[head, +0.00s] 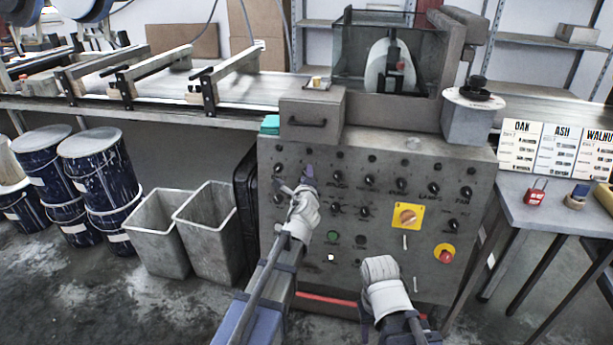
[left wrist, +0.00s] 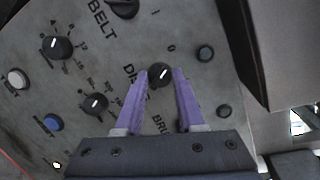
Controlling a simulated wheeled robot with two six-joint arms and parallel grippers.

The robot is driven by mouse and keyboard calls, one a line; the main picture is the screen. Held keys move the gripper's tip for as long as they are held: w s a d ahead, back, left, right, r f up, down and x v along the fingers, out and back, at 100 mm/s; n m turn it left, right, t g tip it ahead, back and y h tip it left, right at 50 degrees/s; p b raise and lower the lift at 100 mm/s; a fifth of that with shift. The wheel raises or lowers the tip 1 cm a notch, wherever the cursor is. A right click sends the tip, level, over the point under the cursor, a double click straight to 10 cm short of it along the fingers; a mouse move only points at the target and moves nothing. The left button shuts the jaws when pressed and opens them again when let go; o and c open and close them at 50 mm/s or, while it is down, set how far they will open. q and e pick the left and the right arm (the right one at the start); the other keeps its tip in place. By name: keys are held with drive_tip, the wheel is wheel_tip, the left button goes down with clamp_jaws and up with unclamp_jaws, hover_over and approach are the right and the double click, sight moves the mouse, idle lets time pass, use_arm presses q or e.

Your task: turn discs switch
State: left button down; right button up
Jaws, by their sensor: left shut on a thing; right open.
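The discs switch (left wrist: 160,75) is a round black knob with a short white mark on the grey control panel (head: 345,283). It sits beside a label starting "DI", the rest of which a finger covers in the left wrist view. My left gripper (head: 299,183) is at the panel's upper left. Its two purple fingers (left wrist: 162,78) stand on either side of the knob and are shut on it. In the head view the hand and fingers hide the knob. My right gripper (head: 381,280) is open and empty, low in front of the panel; its fingertips are hard to see.
Other black knobs surround the switch, including one by the "BELT" label (left wrist: 57,47). A yellow-plated rotary switch (head: 407,216) and red stop button (head: 446,256) are at the panel's right. Grey bins (head: 208,233) stand left, a side table (head: 545,213) right.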

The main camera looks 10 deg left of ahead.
use_arm(q)
drive_tip(key=c, duration=0.5)
unclamp_jaws()
drive_tip(key=shift+s, duration=0.1)
drive_tip(key=p+v, duration=0.1)
drive_tip(key=v, duration=0.6)
drive_tip(key=shift+s+r, duration=0.1)
drive_tip(key=shift+s, duration=0.2)
